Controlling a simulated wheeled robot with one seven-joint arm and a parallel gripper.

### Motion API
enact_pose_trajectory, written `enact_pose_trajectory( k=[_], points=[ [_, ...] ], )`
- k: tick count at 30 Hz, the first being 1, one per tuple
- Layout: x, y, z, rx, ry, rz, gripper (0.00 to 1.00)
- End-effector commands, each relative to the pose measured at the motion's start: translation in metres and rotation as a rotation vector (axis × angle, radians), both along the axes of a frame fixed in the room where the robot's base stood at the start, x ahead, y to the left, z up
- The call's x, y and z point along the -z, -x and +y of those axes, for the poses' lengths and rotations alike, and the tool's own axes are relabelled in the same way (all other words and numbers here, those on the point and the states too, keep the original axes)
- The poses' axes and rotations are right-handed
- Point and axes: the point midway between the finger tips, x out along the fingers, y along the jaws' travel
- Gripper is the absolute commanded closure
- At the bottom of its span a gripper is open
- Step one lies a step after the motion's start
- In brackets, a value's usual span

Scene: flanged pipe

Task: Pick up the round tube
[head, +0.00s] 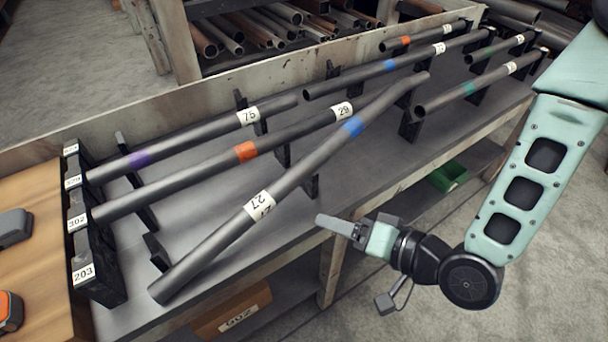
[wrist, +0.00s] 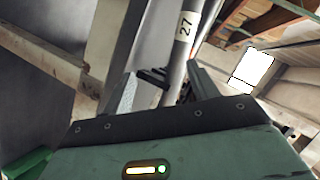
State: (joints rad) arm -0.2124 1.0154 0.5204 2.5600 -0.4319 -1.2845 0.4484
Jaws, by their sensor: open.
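Several long grey round tubes lie on a bench. The nearest tube (head: 302,168) has a blue band and a white label reading 27. It lies askew, its near end on the bench top and its far end over a black support. In the wrist view the tube labelled 27 (wrist: 182,50) shows beyond and between my fingers, apart from them. My gripper (head: 325,221) is open and empty, right of the tube 27 near the bench's front edge.
Black notched supports (head: 98,265) with number labels stand at the bench's left end. More tubes (head: 480,88) rest at the far right. A rack of pipes (head: 265,30) stands behind. A green bin (head: 448,176) and a cardboard box (head: 232,310) are below.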

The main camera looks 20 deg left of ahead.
Motion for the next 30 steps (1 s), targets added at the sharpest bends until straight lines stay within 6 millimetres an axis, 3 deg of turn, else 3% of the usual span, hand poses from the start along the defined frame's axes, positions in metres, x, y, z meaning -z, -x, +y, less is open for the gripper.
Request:
enact_pose_trajectory(
  k=[1,6,14,30],
  points=[
    [0.009,0.003,0.0,0.046,-0.088,0.04,0.41],
    [0.008,0.001,-0.007,0.192,-0.341,0.122,0.41],
    [0.003,-0.006,-0.011,0.282,-0.478,0.158,0.41],
    [0.002,-0.061,0.074,0.28,-0.476,0.156,0.41]
  ],
)
